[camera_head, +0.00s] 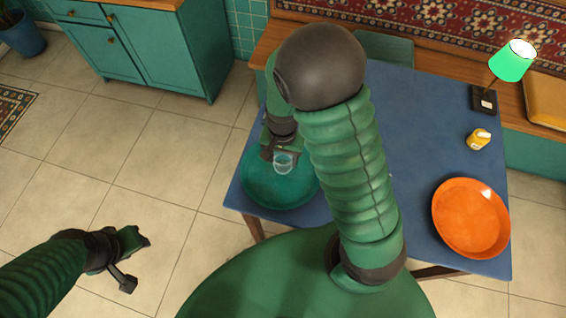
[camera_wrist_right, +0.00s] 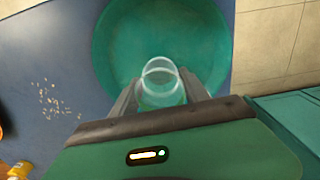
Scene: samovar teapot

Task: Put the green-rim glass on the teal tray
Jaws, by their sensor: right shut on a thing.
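The clear glass (camera_head: 284,165) is over the right part of the round teal tray (camera_head: 262,190) in the head view. My right gripper (camera_head: 281,154) is shut on the glass. In the right wrist view the glass (camera_wrist_right: 160,82) stands between the two fingers, with the teal tray (camera_wrist_right: 120,55) behind it. A pale rim and some green low on the glass show. I cannot tell whether its base touches the tray.
The blue table (camera_head: 420,140) also bears an orange plate (camera_head: 470,217), a small yellow item (camera_head: 478,139) and a green-shaded lamp (camera_head: 512,62) at right. Pale crumbs (camera_wrist_right: 50,100) lie beside the tray. The tray is near the table's left edge. My right arm hides the table's middle.

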